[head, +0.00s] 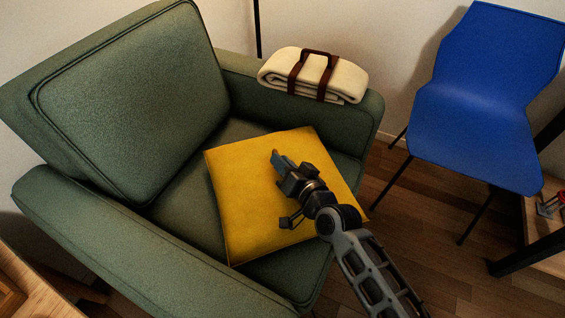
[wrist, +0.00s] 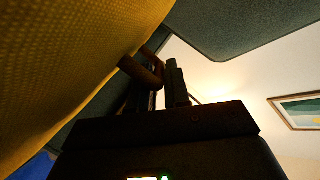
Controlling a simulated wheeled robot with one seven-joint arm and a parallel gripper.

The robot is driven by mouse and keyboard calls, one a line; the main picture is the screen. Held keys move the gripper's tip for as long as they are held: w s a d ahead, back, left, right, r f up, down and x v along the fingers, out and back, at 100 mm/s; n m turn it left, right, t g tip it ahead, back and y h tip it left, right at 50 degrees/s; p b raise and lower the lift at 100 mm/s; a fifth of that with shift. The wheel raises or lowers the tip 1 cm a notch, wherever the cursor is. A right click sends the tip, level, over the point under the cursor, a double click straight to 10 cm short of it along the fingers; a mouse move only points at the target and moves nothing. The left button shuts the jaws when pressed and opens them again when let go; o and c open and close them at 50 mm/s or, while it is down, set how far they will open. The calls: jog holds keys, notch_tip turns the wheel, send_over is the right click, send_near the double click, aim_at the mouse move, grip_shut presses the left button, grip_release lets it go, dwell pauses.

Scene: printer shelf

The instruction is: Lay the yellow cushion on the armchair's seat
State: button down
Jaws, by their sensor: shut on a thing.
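The square yellow cushion (head: 240,195) is over the seat (head: 183,210) of the green armchair, closer to its front edge than to the backrest (head: 135,100). Whether its underside touches the seat cannot be told. My gripper (head: 279,160) is above the middle of the cushion, shut on it; the exact grip point is partly hidden by the fingers. In the wrist view the cushion (wrist: 60,70) fills the upper left, close beside my gripper (wrist: 163,82), and green upholstery (wrist: 240,25) shows at the top.
A folded cream blanket (head: 345,80) with brown straps lies on the armchair's far armrest. The near armrest (head: 150,260) rises at the lower left. A blue chair (head: 470,130) stands at the right. A wooden surface (head: 30,290) is at the lower left corner.

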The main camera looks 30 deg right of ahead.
jog(key=shift+f, duration=0.1)
jog(key=c, duration=1.1)
grip_release()
jog(key=shift+f, duration=0.1)
jog(key=shift+r, duration=0.3)
jog(key=s, duration=0.3)
jog(key=s+r, duration=0.1)
jog(key=s, duration=0.3)
jog(key=s+r, duration=0.1)
jog(key=s, duration=0.3)
jog(key=shift+s+d, duration=0.2)
jog(key=shift+d, duration=0.15)
jog(key=shift+s+r, duration=0.1)
jog(key=shift+s, duration=0.1)
